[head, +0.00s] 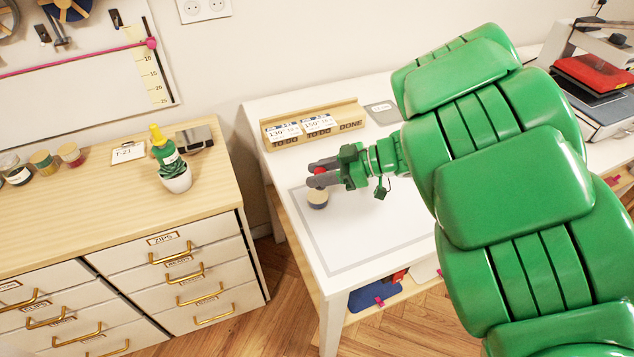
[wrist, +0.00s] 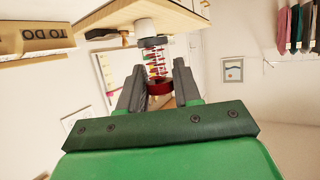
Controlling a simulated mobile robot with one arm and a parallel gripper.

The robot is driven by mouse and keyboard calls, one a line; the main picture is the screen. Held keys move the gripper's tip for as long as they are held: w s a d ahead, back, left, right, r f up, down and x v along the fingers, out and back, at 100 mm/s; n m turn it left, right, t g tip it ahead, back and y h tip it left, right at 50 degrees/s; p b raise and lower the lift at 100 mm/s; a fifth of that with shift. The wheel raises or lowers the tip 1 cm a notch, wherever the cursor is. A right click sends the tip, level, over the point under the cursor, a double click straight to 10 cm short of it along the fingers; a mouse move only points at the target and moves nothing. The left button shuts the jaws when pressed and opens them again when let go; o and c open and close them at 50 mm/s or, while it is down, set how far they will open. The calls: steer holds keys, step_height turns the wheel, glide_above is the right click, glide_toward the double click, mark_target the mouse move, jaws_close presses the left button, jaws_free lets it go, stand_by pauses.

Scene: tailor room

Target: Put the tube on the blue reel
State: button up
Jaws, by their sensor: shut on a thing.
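My gripper (head: 322,174) reaches in from the right over the white table in the head view. It is shut on a small red piece, which looks like the tube (head: 320,171).
A wooden label holder (head: 315,124) stands behind the gripper on the table. A grey-outlined mat area (head: 375,225) is clear in front. At the left, a drawer cabinet (head: 95,205) bears a potted succulent (head: 175,178), a green bottle (head: 163,147) and jars.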

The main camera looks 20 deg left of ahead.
steer(key=shift+w+a+f, duration=0.4)
steer(key=shift+w+f, duration=0.05)
steer(key=shift+f, duration=0.25)
steer(key=shift+w+a+f, duration=0.35)
steer(key=shift+w+f, duration=0.1)
steer(key=shift+f, duration=1.85)
steer(key=shift+f, duration=0.1)
steer(key=o, duration=1)
steer(key=shift+o, duration=0.2)
steer(key=v, duration=1.2)
